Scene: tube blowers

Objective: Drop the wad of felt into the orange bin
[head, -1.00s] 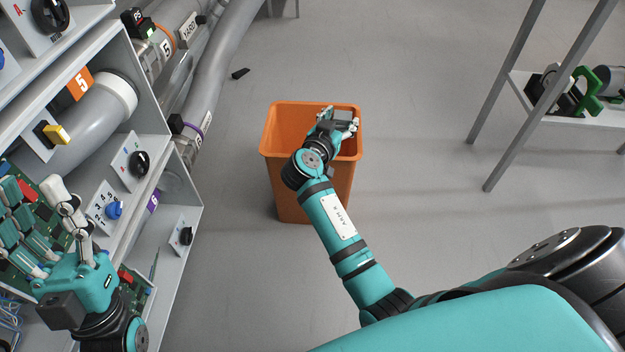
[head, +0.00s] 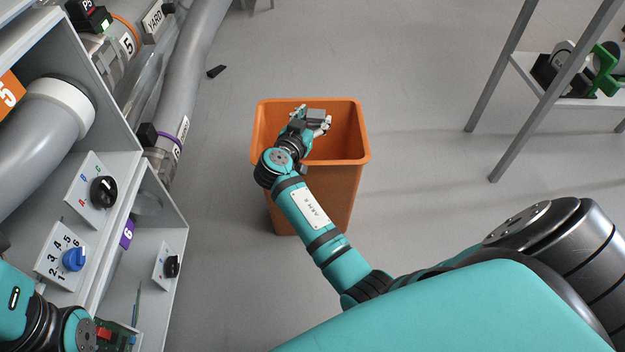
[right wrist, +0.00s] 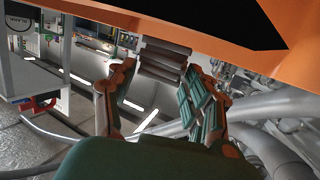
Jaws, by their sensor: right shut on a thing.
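The orange bin (head: 322,200) stands on the grey floor in the middle of the head view, its mouth open upward. My right gripper (head: 316,121) reaches over the bin's left side, its fingers over the opening. It is shut on a small grey piece, the wad of felt (head: 316,115), partly covered by the fingers. In the right wrist view a ridged grey-brown piece (right wrist: 163,60) shows between the fingers, and the orange bin rim (right wrist: 215,35) crosses the top. My left arm shows at the lower left edge of the head view; its fingers are out of the frame.
A grey cabinet (head: 150,215) with knobs and large pipes runs along the left. A metal rack (head: 545,105) with equipment stands at the right. A small dark piece (head: 217,71) lies on the floor behind the bin.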

